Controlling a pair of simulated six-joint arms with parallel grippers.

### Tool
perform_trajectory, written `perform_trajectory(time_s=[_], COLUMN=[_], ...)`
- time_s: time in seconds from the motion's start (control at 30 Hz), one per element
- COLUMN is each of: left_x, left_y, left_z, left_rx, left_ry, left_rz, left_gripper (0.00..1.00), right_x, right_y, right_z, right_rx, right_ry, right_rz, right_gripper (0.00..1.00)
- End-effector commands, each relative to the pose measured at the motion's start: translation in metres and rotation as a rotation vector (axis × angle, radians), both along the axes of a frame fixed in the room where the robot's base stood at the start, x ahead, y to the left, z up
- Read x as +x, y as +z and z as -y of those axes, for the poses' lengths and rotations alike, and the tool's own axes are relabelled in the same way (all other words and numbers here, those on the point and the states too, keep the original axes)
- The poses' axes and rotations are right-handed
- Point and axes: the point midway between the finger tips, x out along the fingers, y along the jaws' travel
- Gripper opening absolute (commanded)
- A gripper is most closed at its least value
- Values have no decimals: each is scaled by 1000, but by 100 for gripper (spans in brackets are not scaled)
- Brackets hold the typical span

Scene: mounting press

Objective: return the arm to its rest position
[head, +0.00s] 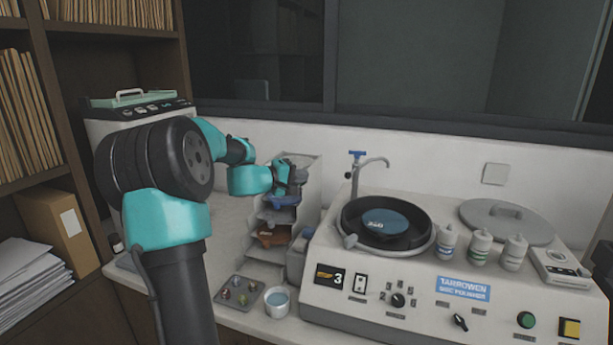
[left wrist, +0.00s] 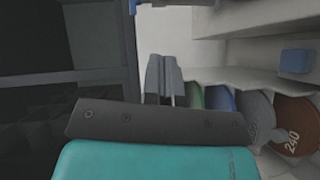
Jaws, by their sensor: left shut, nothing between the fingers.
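My left arm comes in from the left in the head view and bends across to a light grey stepped rack (head: 308,190). My left gripper (head: 288,182) is at the upper part of this rack, in front of its shelves. In the left wrist view the two grey fingers (left wrist: 162,80) are together with nothing between them. The rack holds discs on its shelves: a blue disc (head: 283,200) just below the gripper and a brown disc (head: 272,238) lower down. The wrist view shows a brown disc marked 240 (left wrist: 293,132) and a grey one (left wrist: 258,115). My right gripper is not in view.
A disc polisher (head: 440,290) with a round bowl, tap (head: 372,164) and bottles (head: 480,248) fills the right. A white cup (head: 277,302) and a small tray (head: 238,291) stand at the bench front. A mounting press (head: 137,115) is behind my arm; shelving stands left.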

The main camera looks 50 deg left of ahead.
Motion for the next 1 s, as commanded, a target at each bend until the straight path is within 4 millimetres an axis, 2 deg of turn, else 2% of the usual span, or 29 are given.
perform_trajectory(time_s=[0.27,0.47,0.67,1.0], left_x=[1,11,35,88], left_y=[0,-2,-6,-12], left_z=[0,0,0,1], left_rx=[0,-1,0,0], left_ry=[0,0,-2,-2], left_rz=[0,-1,0,0], left_gripper=[0,0,0,0], right_x=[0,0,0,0], right_y=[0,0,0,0], right_z=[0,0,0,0], right_rx=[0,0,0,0], right_ry=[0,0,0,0], right_rz=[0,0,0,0], right_gripper=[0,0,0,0])
